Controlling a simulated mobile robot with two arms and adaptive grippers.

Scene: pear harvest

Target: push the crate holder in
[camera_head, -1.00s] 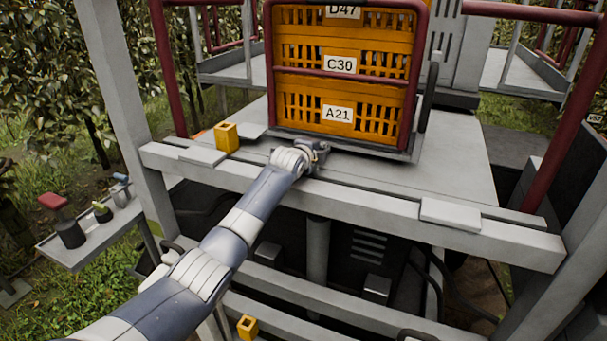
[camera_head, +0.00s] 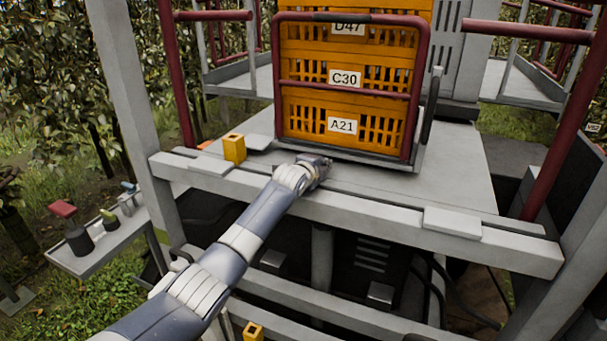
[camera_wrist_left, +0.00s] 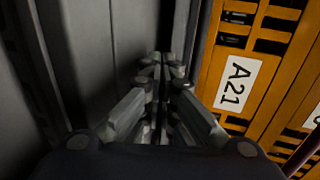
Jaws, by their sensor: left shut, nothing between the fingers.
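The crate holder is a red tube frame (camera_head: 414,88) on a grey base (camera_head: 372,162), standing on the grey platform. It bears a stack of orange crates (camera_head: 300,98); labels A21, C30 and D47 show. My left gripper (camera_head: 326,163) is low at the front edge of the holder's base, left of its middle. In the left wrist view the fingers (camera_wrist_left: 160,66) are together with nothing between them. Their tips are close to the holder's dark lower edge, beside the A21 crate (camera_wrist_left: 275,85). I cannot tell whether they touch it. My right gripper is not in view.
A grey beam (camera_head: 375,214) runs across the platform's front below my left forearm. A yellow block (camera_head: 234,148) stands left of the holder. Red posts (camera_head: 560,120) rise at both sides. A side shelf (camera_head: 92,258) holds small items. The platform (camera_head: 462,180) is clear right of the holder.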

